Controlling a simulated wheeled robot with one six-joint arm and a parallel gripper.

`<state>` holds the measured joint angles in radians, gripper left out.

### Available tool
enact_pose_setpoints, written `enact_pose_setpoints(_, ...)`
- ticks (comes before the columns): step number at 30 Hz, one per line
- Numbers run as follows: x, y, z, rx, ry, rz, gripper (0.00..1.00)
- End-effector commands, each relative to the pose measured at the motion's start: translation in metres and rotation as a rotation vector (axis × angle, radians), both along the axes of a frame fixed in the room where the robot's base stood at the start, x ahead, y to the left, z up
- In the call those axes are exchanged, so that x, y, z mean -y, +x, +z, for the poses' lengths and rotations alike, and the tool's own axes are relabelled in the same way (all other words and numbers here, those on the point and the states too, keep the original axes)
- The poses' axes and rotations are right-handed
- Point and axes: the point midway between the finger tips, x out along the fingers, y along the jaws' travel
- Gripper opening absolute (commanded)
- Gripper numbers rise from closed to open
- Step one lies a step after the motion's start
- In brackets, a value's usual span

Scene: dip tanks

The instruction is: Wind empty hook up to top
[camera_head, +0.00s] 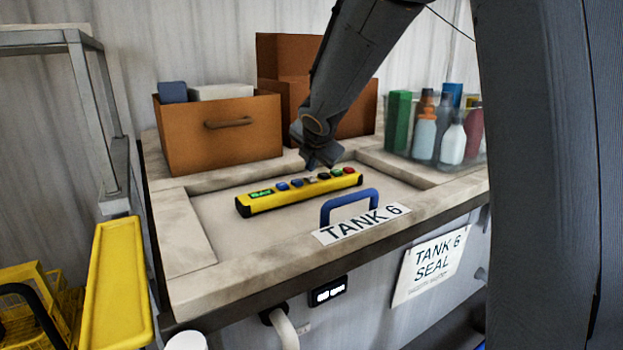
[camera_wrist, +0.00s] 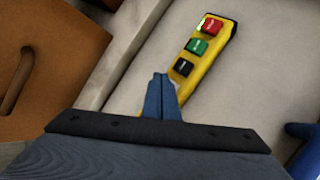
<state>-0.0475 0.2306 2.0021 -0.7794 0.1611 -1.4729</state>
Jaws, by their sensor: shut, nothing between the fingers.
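A yellow control pendant (camera_head: 290,195) lies on the pale lid of the tank 6 top. In the head view it has a small green display (camera_head: 261,193) at its left end, then blue, grey and dark buttons, then a green button (camera_head: 337,172) and a red button (camera_head: 348,170). My gripper (camera_head: 311,167) points down at the pendant's middle, fingers shut and empty. In the wrist view its blue fingertips (camera_wrist: 160,79) are beside the black button (camera_wrist: 184,66) and hide the pendant's other end. I cannot tell whether they touch a button. No hook shows.
A blue handle (camera_head: 349,203) rises from the lid behind the TANK 6 label (camera_head: 361,224). A brown box (camera_head: 217,132) stands at the back left, and a clear bin of bottles (camera_head: 437,130) at the back right. A yellow tray (camera_head: 117,285) is at the left.

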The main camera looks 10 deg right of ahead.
Motion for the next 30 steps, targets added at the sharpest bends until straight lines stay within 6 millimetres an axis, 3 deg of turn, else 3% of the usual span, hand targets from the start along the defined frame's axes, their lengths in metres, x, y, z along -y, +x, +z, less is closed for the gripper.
enact_pose_setpoints(30,-0.0001,-0.0004,-0.0084,0.000,0.000,0.000,0.00)
